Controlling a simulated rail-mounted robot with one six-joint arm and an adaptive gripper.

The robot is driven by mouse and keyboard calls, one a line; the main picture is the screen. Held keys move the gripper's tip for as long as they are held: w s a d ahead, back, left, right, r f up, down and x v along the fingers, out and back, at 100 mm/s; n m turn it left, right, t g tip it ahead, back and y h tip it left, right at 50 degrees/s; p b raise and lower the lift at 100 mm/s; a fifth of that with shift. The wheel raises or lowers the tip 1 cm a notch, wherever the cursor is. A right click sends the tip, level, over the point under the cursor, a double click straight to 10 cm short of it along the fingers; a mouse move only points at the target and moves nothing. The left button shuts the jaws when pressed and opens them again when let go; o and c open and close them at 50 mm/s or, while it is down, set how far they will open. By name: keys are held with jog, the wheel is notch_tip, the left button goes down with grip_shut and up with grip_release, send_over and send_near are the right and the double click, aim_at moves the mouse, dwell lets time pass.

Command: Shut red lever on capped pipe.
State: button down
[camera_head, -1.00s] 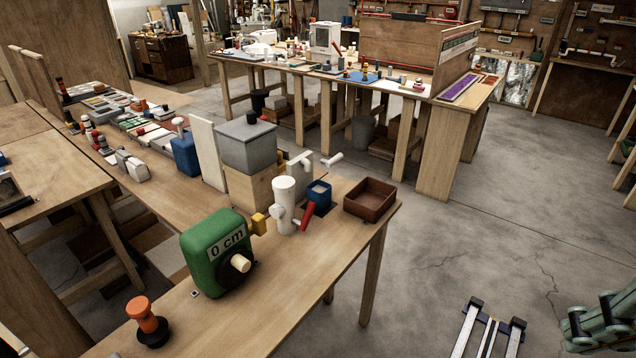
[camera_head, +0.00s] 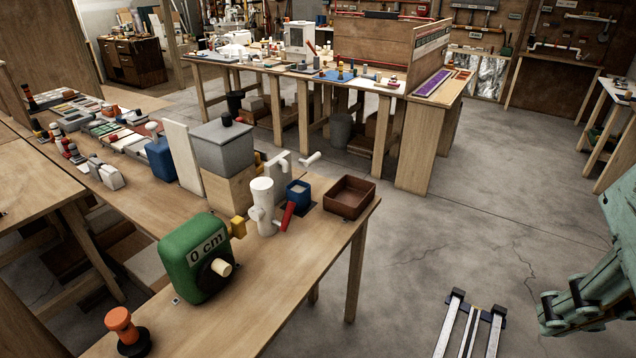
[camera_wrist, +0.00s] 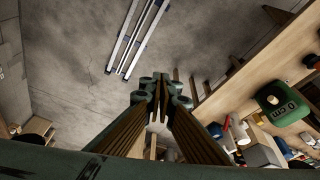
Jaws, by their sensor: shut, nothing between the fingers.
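The red lever (camera_head: 287,217) sits on the right side of an upright white capped pipe (camera_head: 262,203) near the workbench's right end. It slants, its upper end to the right. Its exact joint with the pipe is too small to make out. My gripper (camera_head: 562,318) is at the lower right of the head view, over the floor and well apart from the lever. In the wrist view my gripper (camera_wrist: 161,88) is shut and empty, and the lever (camera_wrist: 227,124) shows small to its right.
A green box marked "0 cm" (camera_head: 198,262), a blue cup (camera_head: 297,193), a brown tray (camera_head: 349,196) and a grey-lidded box (camera_head: 224,146) stand around the pipe. An orange knob (camera_head: 122,328) is near the front. Open floor (camera_head: 420,245) lies between bench and gripper.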

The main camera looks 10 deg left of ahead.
dwell(0.4)
jog(key=c, duration=3)
grip_release()
jog(key=o, duration=0.4)
jog(key=shift+w+a, duration=0.15)
jog(key=shift+a, duration=0.1)
jog(key=shift+o, duration=0.2)
jog(key=w+a+f+m+g+y+p, duration=0.35)
jog(key=w+a+m+y, duration=0.3)
jog(key=w+a, duration=0.65)
jog(key=w+a+f+m+g+y+p, duration=0.3)
jog(key=w+a+f+m+g+y, duration=0.25)
jog(key=w+a, duration=0.75)
jog(key=w+a+f+m+t+y+p, duration=0.1)
jog(key=w+f+m+t+y, duration=0.1)
jog(key=w+f+m, duration=0.3)
jog(key=w+a+f+m+t+y+p, duration=0.1)
jog(key=w+f+m+t+y, duration=0.1)
jog(key=w+f+m, duration=0.3)
jog(key=w+a+f+m+t+y+p, duration=0.1)
jog(key=w+f+m+t, duration=0.2)
jog(key=w+f, duration=0.7)
jog(key=shift+a+f+m+t+y+p, duration=0.2)
jog(key=shift+f+m+t+y+p, duration=0.2)
jog(key=shift+m, duration=0.6)
jog(key=shift+a, duration=0.2)
